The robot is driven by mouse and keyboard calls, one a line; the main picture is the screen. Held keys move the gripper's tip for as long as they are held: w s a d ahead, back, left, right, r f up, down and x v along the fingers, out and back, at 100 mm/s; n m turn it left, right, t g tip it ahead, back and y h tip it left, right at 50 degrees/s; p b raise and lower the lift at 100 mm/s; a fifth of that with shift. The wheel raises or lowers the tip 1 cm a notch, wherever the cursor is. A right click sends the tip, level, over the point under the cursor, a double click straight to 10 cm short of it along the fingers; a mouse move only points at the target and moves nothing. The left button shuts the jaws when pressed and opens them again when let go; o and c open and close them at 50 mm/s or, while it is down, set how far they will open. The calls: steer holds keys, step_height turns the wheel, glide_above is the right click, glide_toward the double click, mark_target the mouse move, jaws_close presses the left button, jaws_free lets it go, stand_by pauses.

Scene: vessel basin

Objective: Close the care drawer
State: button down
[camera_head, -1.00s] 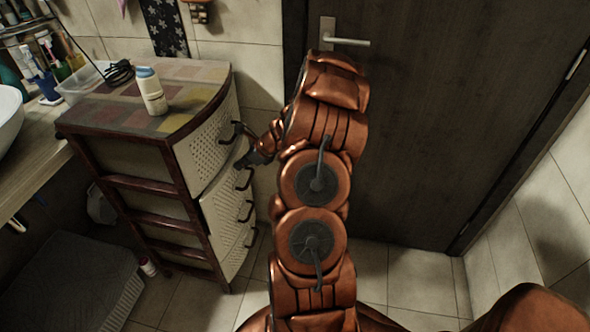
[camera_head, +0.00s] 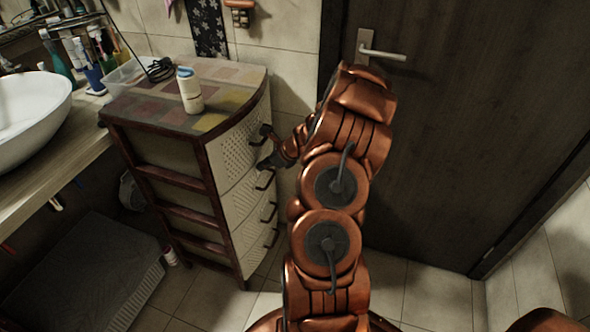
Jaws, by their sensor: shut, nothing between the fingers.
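The drawer unit (camera_head: 178,172) has a dark red-brown frame and several cream drawers with dark handles. I cannot tell from labels which is the care drawer. The top drawer (camera_head: 236,142) is perforated and looks flush with the frame. The second drawer (camera_head: 242,198) also looks flush or nearly so. My copper-coloured arm reaches there from the right.
A white bottle (camera_head: 189,92) with a blue cap stands on the unit's top beside a clear tray (camera_head: 130,75). A washbasin (camera_head: 30,115) is on a counter at left. A dark door (camera_head: 450,140) is behind my arm. Some tiled floor is clear.

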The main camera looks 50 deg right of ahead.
steer(key=s+d+f+v, duration=0.1)
steer(key=v, duration=1.1)
steer(key=shift+s+f, duration=0.2)
steer(key=shift+s, duration=0.3)
steer(key=shift+d, duration=0.1)
